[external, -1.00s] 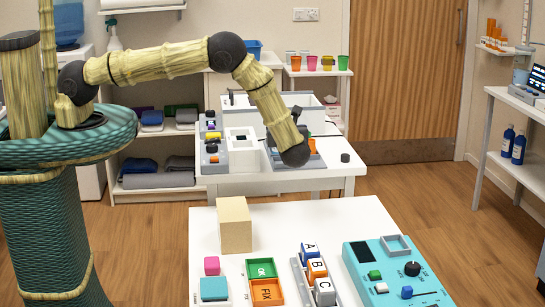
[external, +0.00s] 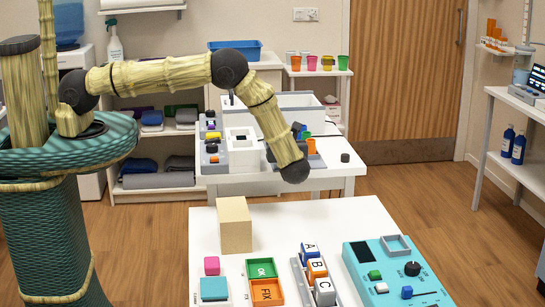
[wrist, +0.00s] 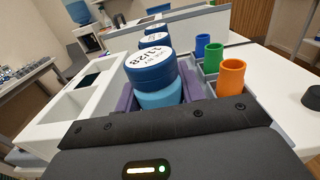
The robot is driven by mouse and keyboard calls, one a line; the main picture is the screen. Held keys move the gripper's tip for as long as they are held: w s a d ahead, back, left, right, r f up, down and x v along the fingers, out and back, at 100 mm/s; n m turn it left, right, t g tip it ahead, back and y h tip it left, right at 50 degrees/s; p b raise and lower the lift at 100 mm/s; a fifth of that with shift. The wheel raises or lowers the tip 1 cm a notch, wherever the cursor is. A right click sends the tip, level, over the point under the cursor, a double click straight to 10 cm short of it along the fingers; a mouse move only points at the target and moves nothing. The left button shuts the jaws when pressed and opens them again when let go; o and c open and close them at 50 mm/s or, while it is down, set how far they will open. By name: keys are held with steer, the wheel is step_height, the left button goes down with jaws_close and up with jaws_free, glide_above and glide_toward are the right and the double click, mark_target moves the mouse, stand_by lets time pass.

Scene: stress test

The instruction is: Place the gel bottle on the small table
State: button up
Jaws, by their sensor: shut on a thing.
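My gripper (wrist: 160,100) is seen from behind in the wrist view, its dark body along the bottom. It is shut on a round light-blue container with a dark-blue lid (wrist: 151,68), marked 11/28, between purplish sides. I cannot tell whether this is the gel bottle. Similar labelled lids stand in a row behind it. In the external view my dark wrist end (external: 294,171) is over the near edge of the white back table (external: 260,186), and its fingers and the held container are hidden. Two blue bottles (external: 513,145) stand on the right shelf. Which table is the small one is unclear.
Orange (wrist: 231,77), green (wrist: 213,58) and blue (wrist: 202,46) cups sit in a grey tray to the right. A white compartmented box (wrist: 75,100) is at left. The front table (external: 330,222) holds a wooden block (external: 235,225), coloured blocks and a teal panel (external: 385,265).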

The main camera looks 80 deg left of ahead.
steer(key=shift+f, duration=0.25)
steer(key=o, duration=1.2)
steer(key=d+b, duration=0.5)
steer(key=d, duration=1.2)
steer(key=shift+d+b, duration=0.25)
steer(key=shift+b, duration=0.15)
